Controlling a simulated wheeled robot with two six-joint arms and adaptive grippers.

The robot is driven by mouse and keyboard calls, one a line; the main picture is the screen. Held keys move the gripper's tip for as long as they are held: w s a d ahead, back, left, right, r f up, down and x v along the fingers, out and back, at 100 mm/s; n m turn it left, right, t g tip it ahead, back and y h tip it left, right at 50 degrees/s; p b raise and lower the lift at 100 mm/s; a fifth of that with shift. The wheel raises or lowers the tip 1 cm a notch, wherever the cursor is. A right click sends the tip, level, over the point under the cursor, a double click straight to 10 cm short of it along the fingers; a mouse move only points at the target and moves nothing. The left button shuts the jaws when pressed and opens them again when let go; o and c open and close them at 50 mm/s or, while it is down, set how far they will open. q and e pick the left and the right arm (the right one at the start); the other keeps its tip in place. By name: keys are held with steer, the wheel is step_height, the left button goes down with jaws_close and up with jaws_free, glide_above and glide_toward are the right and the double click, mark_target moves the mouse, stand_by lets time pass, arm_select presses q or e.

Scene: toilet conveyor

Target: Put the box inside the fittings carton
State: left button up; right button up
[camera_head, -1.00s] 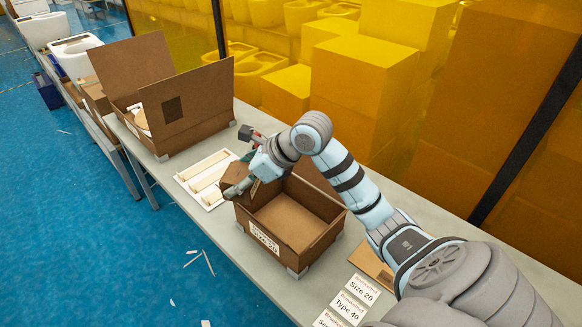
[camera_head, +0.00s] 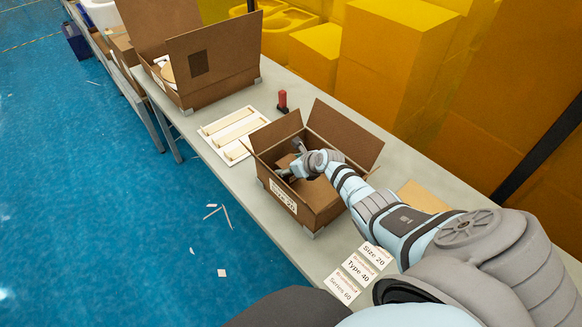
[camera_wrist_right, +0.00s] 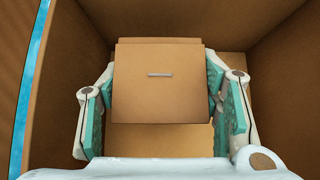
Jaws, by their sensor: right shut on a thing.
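The fittings carton (camera_head: 327,203) is an open brown box with raised flaps and a printed label on its front, standing on the table in the head view. My right gripper (camera_head: 290,170) reaches down into it. In the wrist view the right gripper (camera_wrist_right: 160,85) is shut on a small brown box (camera_wrist_right: 160,100), with a teal pad at each side of it. The box is between the carton's walls, above its floor (camera_wrist_right: 230,68); whether it touches the floor is unclear. In the head view the arm largely hides the box. My left gripper is not in view.
A larger open carton (camera_head: 225,82) stands farther back on the table. A white tray with pale strips (camera_head: 232,128) and a red-topped item (camera_head: 282,98) lie between. Printed cards (camera_head: 358,268) lie near the front. Yellow boxes (camera_head: 390,75) fill the area behind.

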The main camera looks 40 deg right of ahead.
steer(key=shift+s+f+b, duration=0.1)
steer(key=shift+f+b, duration=1.3)
steer(key=shift+f, duration=0.6)
steer(key=o, duration=1.3)
steer(key=shift+r, duration=0.1)
steer(key=shift+r+p, duration=0.25)
steer(key=shift+p, duration=0.1)
steer(key=shift+s+r+p, duration=0.25)
steer(key=shift+s+p, duration=0.05)
steer(key=p+v, duration=0.1)
steer(key=v, duration=0.1)
steer(key=shift+s+d+r+p, duration=0.1)
steer(key=shift+s+r+p, duration=0.1)
steer(key=shift+r+p, duration=0.15)
steer(key=v, duration=0.8)
steer(key=shift+s, duration=0.25)
